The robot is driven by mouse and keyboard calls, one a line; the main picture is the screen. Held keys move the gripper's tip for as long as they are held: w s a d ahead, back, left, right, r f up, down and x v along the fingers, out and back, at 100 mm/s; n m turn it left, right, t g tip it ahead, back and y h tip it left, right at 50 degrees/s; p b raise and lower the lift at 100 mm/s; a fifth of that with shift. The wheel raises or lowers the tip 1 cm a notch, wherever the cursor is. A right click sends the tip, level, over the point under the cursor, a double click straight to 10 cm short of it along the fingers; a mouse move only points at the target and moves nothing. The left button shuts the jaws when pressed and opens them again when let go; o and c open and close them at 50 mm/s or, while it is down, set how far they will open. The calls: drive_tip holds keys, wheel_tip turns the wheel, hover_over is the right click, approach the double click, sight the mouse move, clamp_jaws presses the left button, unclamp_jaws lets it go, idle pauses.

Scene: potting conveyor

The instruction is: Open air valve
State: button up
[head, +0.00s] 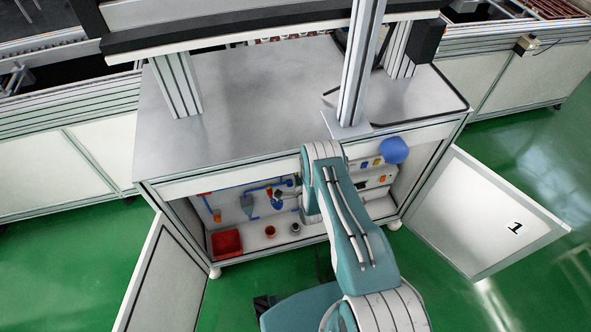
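The open cabinet under the metal worktop holds blue air piping (257,188) on its back wall, left of my arm. A small dark-blue fitting (278,199) sits on this piping close to my arm. It may be the air valve, but it is too small to tell its handle or position. Small red and orange parts (217,215) hang at the left of the cabinet. My arm rises from the bottom of the view and bends at the cabinet front. My gripper cannot be made out; the arm hides part of the cabinet's middle.
Cabinet doors stand open at left (165,285) and right (487,213), the right one marked 1. A red bin (226,242) and small cups (270,232) stand on the cabinet floor. A blue round object (394,151) sits at upper right. The worktop (265,90) overhangs the opening.

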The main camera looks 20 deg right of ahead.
drive_tip(key=shift+s+d+f, duration=0.1)
drive_tip(key=shift+f, duration=0.1)
drive_tip(key=o, duration=0.8)
drive_tip(key=shift+o, duration=0.2)
drive_tip(key=shift+s, duration=0.1)
drive_tip(key=s, duration=1.1)
drive_tip(key=shift+s, duration=0.4)
